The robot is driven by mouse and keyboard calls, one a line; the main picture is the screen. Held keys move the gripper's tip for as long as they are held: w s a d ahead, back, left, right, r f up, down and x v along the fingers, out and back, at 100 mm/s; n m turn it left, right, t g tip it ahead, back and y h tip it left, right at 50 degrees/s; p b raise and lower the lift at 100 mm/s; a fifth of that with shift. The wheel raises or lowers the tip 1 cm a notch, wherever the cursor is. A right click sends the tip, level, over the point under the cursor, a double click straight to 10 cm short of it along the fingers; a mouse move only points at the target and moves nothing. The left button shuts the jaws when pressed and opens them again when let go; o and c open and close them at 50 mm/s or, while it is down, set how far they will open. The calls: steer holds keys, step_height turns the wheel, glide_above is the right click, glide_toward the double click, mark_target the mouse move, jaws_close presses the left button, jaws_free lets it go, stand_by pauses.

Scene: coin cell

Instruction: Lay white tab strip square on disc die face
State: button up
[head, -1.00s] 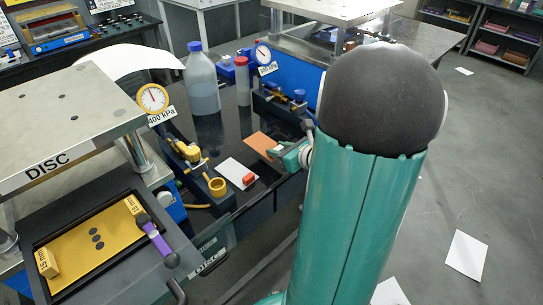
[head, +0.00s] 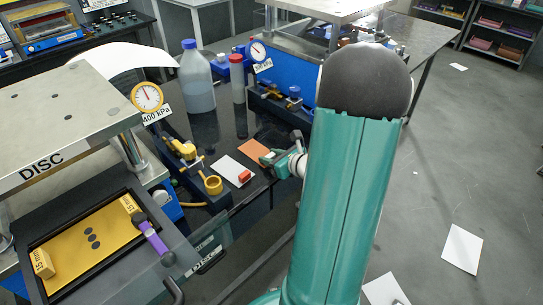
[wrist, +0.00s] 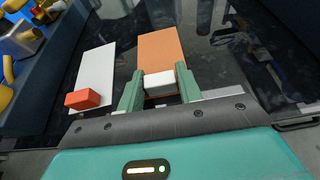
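A flat orange strip (wrist: 162,50) with a white block-shaped tab (wrist: 159,81) on its near end is in front of my gripper (wrist: 160,72). My gripper's two green fingers close on both sides of the white tab. The head view shows my gripper (head: 277,160) at the strip's near right edge. I cannot tell whether the strip touches the table. The disc die face appears to be the yellow plate (head: 70,258) in the dark drawer under the press marked DISC. Several dark discs lie in a row on it, with yellow blocks at opposite corners.
A white sheet (head: 223,165) with a red block (head: 244,176) lies left of the orange strip. A yellow ring fixture (head: 213,185), a gauge (head: 147,97) and bottles (head: 196,78) stand nearby. A purple-handled lever (head: 154,238) sits at the drawer's right edge.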

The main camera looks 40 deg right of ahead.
steer(key=o, duration=0.3)
steer(key=shift+r, duration=0.15)
steer(key=shift+s+r, duration=0.15)
steer(key=shift+s, duration=0.1)
steer(key=v, duration=1.1)
steer(key=shift+s, duration=0.2)
steer(key=shift+r, duration=0.15)
